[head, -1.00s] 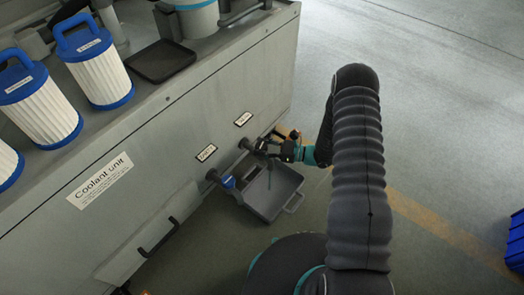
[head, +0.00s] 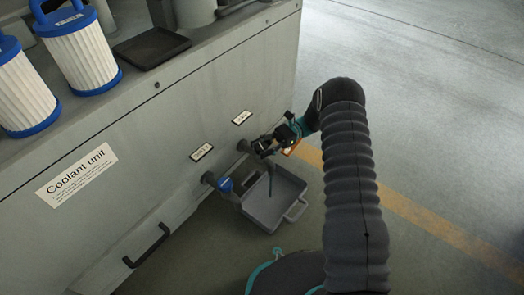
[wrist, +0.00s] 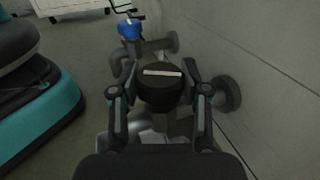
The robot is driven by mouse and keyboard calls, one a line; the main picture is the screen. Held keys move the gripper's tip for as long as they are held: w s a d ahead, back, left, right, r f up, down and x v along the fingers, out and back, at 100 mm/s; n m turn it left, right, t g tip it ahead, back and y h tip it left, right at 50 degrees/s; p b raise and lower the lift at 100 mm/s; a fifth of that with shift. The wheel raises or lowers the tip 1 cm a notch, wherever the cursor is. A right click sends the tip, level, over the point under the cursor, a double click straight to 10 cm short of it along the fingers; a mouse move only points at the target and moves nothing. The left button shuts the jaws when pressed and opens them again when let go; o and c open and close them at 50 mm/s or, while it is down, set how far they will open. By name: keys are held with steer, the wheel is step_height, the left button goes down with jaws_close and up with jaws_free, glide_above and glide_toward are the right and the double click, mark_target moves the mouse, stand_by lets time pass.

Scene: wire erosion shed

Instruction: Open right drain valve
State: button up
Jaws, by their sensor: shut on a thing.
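The right drain valve (head: 261,146) sticks out low from the coolant unit's front; in the wrist view its round black knob (wrist: 161,96) bears a white bar lying nearly level across the picture. My gripper (head: 268,145) is shut on this knob, one finger on each side, as the wrist view also shows (wrist: 160,78). A thin dark strand (head: 271,182) runs from below the valve down to the grey tray (head: 288,217); I cannot tell whether it is liquid or hose. The fingers hide part of the valve in the head view.
The left valve with a blue handle (head: 225,184) is close beside, and shows behind the knob in the wrist view (wrist: 130,29). The coolant unit's wall (head: 130,215) rises along one side. The floor to the right (head: 440,130) is clear.

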mark_target(262, 146)
steer(key=shift+n+g+h, duration=0.3)
steer(key=shift+n+g, duration=0.1)
steer(key=shift+g, duration=0.1)
steer(key=o, duration=1.2)
steer(key=shift+a, duration=0.1)
steer(key=shift+c, duration=0.2)
steer(key=shift+r, duration=0.2)
step_height(262, 146, up, 10)
steer(key=shift+f, duration=0.2)
